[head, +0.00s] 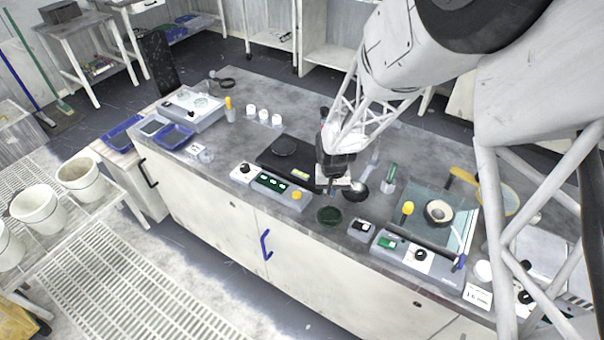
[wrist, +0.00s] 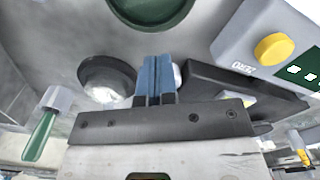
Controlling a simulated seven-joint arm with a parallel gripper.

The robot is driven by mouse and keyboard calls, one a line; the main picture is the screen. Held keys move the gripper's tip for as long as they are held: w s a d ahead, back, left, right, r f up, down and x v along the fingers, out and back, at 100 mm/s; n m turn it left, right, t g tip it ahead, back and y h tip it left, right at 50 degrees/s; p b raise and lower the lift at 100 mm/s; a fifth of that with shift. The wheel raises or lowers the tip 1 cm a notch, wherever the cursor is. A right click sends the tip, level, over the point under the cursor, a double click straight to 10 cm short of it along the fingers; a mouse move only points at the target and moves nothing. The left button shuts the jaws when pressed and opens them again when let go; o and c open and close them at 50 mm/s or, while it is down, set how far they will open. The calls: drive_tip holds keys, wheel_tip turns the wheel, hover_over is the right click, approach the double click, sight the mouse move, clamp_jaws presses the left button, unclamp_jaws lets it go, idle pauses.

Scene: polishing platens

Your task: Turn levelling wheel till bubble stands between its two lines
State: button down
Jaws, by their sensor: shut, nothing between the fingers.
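I cannot make out for sure the levelling wheel, the bubble or its two lines. My gripper (head: 334,187) is low over the middle of the bench. In the wrist view its two blue fingers (wrist: 155,78) are together, with nothing seen between them. A round shiny metal dome or bowl (head: 360,188) is close beside it; it also shows left of the fingers in the wrist view (wrist: 105,78). A dark green disc (head: 329,215) lies in front of the gripper and shows at the top of the wrist view (wrist: 150,8). Whether my fingertips touch anything cannot be told.
A box with green displays (head: 270,184) and a yellow button (wrist: 274,47) marked ZERO stands near the gripper. A black slab (head: 276,165) lies behind it. A control box with a dark knob (head: 421,254) is at the right.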

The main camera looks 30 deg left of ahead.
wheel_tip(320, 180, up, 5)
drive_tip(key=shift+s+d, duration=0.1)
idle(0.5)
drive_tip(key=shift+w+a+r, duration=0.2)
drive_tip(key=shift+a+r, duration=0.3)
drive_tip(key=shift+f, duration=0.15)
